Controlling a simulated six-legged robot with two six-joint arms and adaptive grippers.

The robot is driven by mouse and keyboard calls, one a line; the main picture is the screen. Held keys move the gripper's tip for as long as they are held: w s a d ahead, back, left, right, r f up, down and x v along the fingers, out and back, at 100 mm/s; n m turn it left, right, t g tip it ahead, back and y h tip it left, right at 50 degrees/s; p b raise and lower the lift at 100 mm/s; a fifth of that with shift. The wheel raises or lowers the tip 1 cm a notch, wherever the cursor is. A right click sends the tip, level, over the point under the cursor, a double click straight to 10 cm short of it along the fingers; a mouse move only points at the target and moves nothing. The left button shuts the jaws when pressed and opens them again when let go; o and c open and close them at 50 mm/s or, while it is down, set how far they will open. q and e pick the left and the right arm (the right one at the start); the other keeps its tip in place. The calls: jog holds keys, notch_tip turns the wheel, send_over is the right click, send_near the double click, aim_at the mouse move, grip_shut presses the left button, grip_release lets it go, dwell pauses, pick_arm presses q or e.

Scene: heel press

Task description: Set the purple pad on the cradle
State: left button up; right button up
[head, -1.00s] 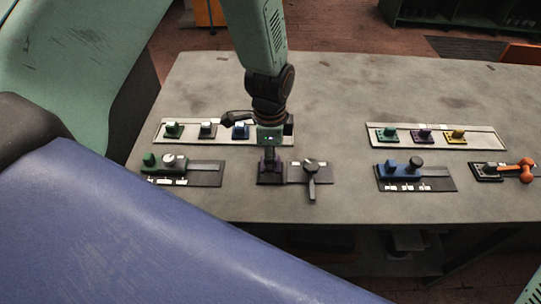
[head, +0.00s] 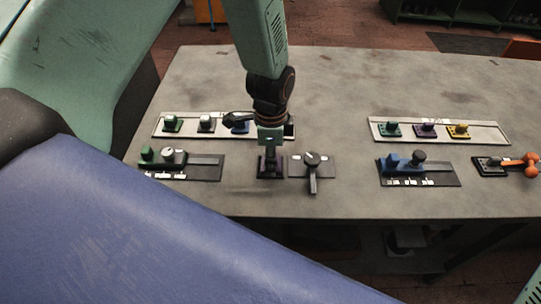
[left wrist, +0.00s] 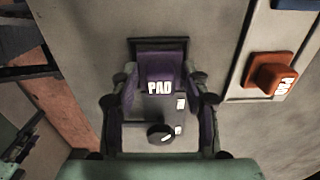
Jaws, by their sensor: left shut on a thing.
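The purple pad (left wrist: 159,72), labelled PAD, is between the fingers of my left gripper (left wrist: 160,108) in the left wrist view. In the head view my left gripper (head: 270,155) points down over the table, shut on the purple pad (head: 269,168). A dark plate (left wrist: 158,43), which looks like part of the cradle, shows at and beyond the pad. A grey fitting with a round dark knob (left wrist: 160,134) lies just beside it. I cannot tell whether the pad rests on the cradle or hangs slightly above it. My right gripper is not in view.
Behind my gripper a tray (head: 160,131) holds coloured pieces, including an orange pad (left wrist: 272,72). Another tray (head: 493,127) at right holds a teal, a purple and a yellow piece. A green fixture (head: 172,158), a blue fixture (head: 400,167) and an orange lever (head: 525,163) stand on the table.

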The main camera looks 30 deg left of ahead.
pick_arm(q)
jog(key=shift+s+a+f, duration=0.1)
jog(key=shift+s+f, duration=0.05)
jog(key=shift+f, duration=0.05)
jog(key=o, duration=1.2)
notch_tip(320, 180, up, 12)
dwell(0.4)
